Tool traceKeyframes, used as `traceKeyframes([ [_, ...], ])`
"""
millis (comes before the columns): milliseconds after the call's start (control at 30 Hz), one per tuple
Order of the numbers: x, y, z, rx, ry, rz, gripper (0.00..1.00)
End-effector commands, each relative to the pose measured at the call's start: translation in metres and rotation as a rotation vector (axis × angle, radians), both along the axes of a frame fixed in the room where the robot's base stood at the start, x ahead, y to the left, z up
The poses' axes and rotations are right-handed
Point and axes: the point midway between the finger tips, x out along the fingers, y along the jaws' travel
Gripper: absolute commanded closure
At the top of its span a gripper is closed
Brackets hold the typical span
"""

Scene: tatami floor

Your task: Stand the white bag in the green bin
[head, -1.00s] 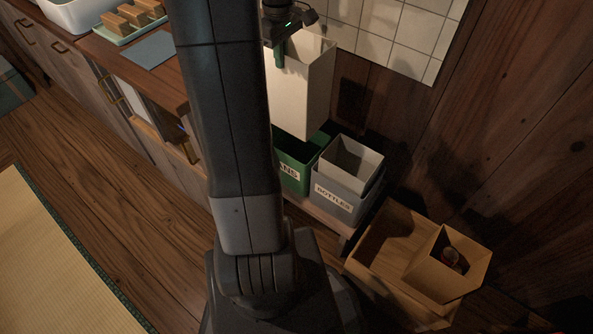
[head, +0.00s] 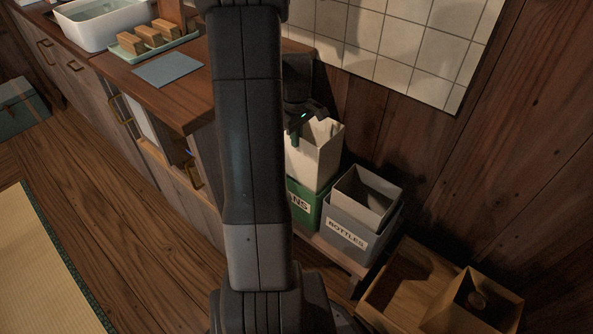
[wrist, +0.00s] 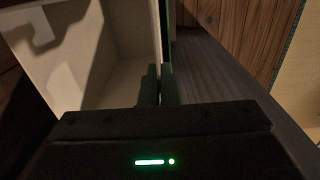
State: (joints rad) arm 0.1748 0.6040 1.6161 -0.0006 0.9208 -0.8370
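The white bag (head: 318,160) is an open-topped, boxy upright bag. It stands over the green bin (head: 307,208), and its lower part looks hidden inside the bin's rim; whether it touches the bin's floor cannot be seen. My gripper (head: 296,138) is at the bag's top left edge, fingers pointing down. In the wrist view my gripper (wrist: 158,84) is shut on the bag's wall, and the bag's pale empty inside (wrist: 125,75) shows to the left. My arm hides the left part of the bin and its label.
A grey bin (head: 350,238) labelled BOTTLES, with a pale box-like liner (head: 367,197) in it, stands right beside the green bin. A wooden crate (head: 385,300) sits lower right. The wooden counter (head: 190,105) is at left, the wall behind.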

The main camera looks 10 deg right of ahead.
Motion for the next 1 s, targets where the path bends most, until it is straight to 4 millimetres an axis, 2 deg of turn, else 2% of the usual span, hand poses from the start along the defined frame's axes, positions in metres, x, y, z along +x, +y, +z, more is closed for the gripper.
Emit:
traceKeyframes([
  [33, -0.001, 0.000, -0.019, 0.001, 0.005, 0.000, 1.00],
  [100, -0.001, 0.000, -0.037, 0.001, 0.004, 0.000, 1.00],
  [300, -0.001, 0.000, -0.070, 0.000, 0.003, 0.000, 1.00],
  [467, 0.000, 0.000, -0.079, 0.000, 0.000, 0.000, 1.00],
  [733, 0.000, 0.000, -0.116, 0.001, 0.002, 0.000, 1.00],
  [1000, 0.000, 0.000, -0.117, 0.000, 0.000, 0.000, 1.00],
])
